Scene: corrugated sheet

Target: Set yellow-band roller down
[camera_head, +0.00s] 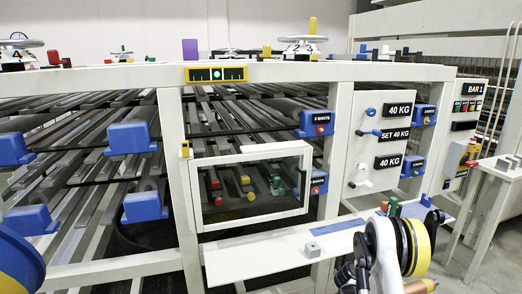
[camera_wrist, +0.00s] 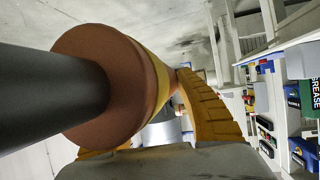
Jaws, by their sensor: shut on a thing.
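The yellow-band roller (camera_wrist: 108,88) fills the left of the wrist view. It has a dark shaft, a brown round end and a yellow band behind that end. My gripper (camera_wrist: 172,110), with orange-yellow ribbed fingers, is shut on it; one finger shows right of the band, the other is mostly hidden below the roller.
A small side table (camera_head: 500,168) stands at the right. Blue blocks (camera_head: 130,137) sit on the machine's rails at left. Grease containers (camera_wrist: 310,92) show right in the wrist view.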

